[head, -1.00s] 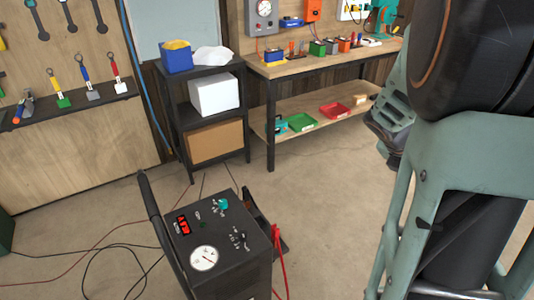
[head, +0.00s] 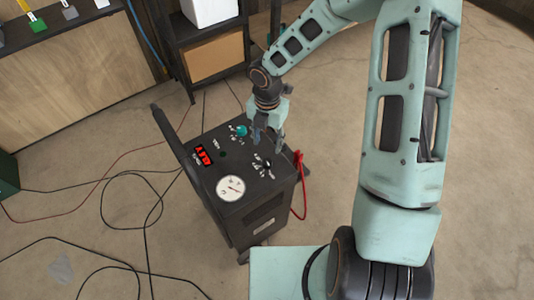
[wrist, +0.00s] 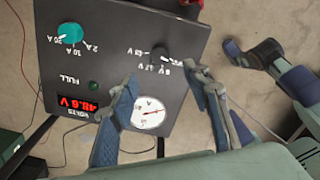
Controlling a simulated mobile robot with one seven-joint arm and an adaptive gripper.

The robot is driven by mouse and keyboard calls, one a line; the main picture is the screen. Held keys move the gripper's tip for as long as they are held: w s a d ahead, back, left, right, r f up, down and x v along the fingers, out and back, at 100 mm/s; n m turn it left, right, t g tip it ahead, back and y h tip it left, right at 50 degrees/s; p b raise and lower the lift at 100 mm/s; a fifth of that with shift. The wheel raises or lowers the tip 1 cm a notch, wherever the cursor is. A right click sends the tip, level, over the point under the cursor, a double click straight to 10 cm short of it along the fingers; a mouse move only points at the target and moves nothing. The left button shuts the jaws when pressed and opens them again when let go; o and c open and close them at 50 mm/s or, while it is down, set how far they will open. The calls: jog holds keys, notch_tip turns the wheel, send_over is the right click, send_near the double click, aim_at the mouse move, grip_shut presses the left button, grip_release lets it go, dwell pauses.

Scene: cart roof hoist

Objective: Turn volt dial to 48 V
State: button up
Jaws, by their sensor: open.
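The black volt dial (wrist: 160,54) sits on the dark top panel of the charger cart (wrist: 105,25), with printed voltage marks around it. In the head view the dial (head: 266,165) is at the panel's right side. Its pointer direction is too small to tell. My gripper (wrist: 162,82) is open and empty, its fingertips to either side of the dial's line and apart from it. In the head view my gripper (head: 268,138) hangs just above and behind the dial. A teal amp dial (wrist: 71,33) is beside it, marked 2 A, 10 A and 20 A.
A red lit display (wrist: 78,105) and a round white gauge (wrist: 148,115) share the panel. The cart's handle (head: 172,140) rises at left. Cables (head: 130,177) lie on the floor. A dark shelf (head: 212,45) stands behind. Floor around the cart is otherwise mostly clear.

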aim_at(267, 162)
notch_tip(267, 162, down, 11)
jog(key=shift+r+b, duration=0.15)
jog(key=shift+b, duration=0.3)
jog(key=shift+c, duration=0.6)
jog(key=c, duration=1)
jog(key=shift+c, duration=0.2)
